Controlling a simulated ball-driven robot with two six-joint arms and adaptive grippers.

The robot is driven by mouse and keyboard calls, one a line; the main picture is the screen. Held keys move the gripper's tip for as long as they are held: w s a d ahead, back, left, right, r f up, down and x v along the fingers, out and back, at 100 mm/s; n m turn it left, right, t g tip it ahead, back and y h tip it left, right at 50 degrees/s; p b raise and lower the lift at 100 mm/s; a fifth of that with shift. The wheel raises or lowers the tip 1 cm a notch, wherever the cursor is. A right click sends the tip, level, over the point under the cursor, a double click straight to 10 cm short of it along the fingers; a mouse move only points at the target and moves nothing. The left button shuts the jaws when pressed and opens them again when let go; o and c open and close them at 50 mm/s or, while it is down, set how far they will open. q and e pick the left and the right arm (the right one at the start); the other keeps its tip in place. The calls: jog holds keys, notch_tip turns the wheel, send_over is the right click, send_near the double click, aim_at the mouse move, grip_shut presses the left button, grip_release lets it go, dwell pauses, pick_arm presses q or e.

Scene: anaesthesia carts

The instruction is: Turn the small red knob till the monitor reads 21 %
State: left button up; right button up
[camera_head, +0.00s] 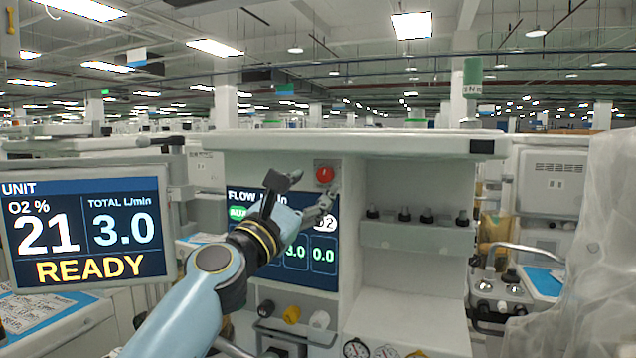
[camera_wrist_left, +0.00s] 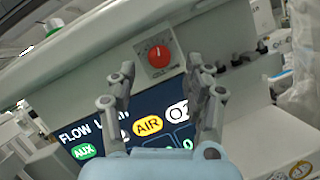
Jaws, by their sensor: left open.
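The monitor (camera_head: 85,228) at the left reads O2 21 %, total 3.0 L/min and READY. My left gripper (camera_head: 310,184) is open and empty, just in front of the knob's plate; its fingers (camera_wrist_left: 160,80) appear apart from the knob. My right gripper is not in view.
A flow screen (camera_head: 322,268) lies below the knob, partly hidden by my left arm. Yellow, black and white knobs (camera_head: 292,314) stand lower down. A shelf with several black fittings (camera_head: 400,236) is to the right. A metal rail (camera_head: 525,250) and plastic-draped equipment (camera_head: 590,250) stand further right.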

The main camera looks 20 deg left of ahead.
pick_arm(q)
jog(key=v, duration=0.8)
jog(key=shift+s, duration=0.4)
jog(key=shift+f, duration=0.1)
